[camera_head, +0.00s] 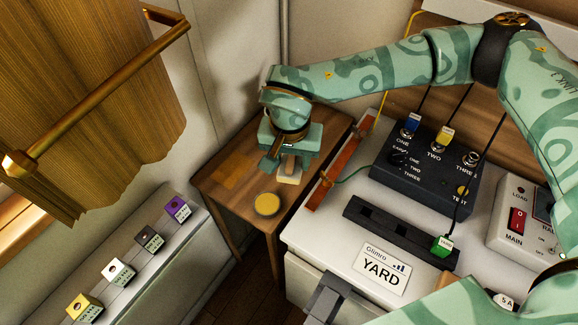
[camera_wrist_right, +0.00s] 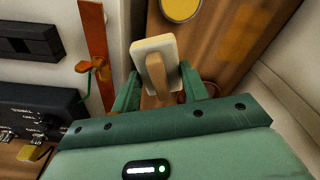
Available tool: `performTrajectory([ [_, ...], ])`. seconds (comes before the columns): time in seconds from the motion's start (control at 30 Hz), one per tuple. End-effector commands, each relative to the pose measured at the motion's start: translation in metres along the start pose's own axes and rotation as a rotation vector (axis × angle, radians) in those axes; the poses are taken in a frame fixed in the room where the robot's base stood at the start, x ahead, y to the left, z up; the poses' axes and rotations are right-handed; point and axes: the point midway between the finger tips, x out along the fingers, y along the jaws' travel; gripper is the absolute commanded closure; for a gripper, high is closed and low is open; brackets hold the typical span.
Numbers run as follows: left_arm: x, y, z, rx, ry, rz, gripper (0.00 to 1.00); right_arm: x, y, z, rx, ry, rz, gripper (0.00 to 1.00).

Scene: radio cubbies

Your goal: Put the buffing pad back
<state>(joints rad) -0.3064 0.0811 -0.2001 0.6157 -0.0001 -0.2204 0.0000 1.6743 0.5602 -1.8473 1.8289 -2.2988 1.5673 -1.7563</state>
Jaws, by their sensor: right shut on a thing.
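The buffing pad is a pale cream block with a wooden handle (camera_head: 289,178). My right gripper (camera_head: 288,160) points down over the small wooden table and is shut on the pad's handle. In the right wrist view the pad (camera_wrist_right: 143,48) sits between the fingers of the gripper (camera_wrist_right: 158,88). I cannot tell whether the pad touches the table. A lighter orange-brown square patch (camera_head: 231,173) lies bare on the tabletop, left of the pad.
A round yellow-topped tin (camera_head: 266,204) stands near the table's front edge, close to the pad. An orange-red upright strip (camera_head: 340,165) with a green cord borders the white cabinet at right. A wall stands behind the wooden table (camera_head: 219,200).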

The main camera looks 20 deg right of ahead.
Motion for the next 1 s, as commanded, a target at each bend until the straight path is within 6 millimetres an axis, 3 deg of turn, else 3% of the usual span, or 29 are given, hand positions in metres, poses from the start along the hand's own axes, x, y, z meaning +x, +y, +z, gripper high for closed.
performTrajectory([
  [0.03,0.009,0.001,0.002,0.000,-0.008,0.003,0.11,0.018,-0.001,-0.004,0.001,-0.006,0.004,0.74],
  [0.13,0.017,0.002,0.003,0.000,-0.014,0.005,0.11,0.036,-0.004,-0.015,0.001,-0.006,0.004,0.74],
  [0.47,0.027,0.003,0.001,0.000,-0.015,0.009,0.11,0.058,-0.009,-0.033,-0.002,-0.002,0.001,0.74],
  [0.7,0.046,0.006,0.010,-0.001,-0.038,0.016,0.11,0.097,-0.010,-0.033,-0.002,-0.006,0.003,0.74],
  [1.0,0.044,0.005,0.009,-0.001,-0.036,0.015,0.11,0.094,-0.010,-0.034,-0.001,0.000,0.001,0.74],
])
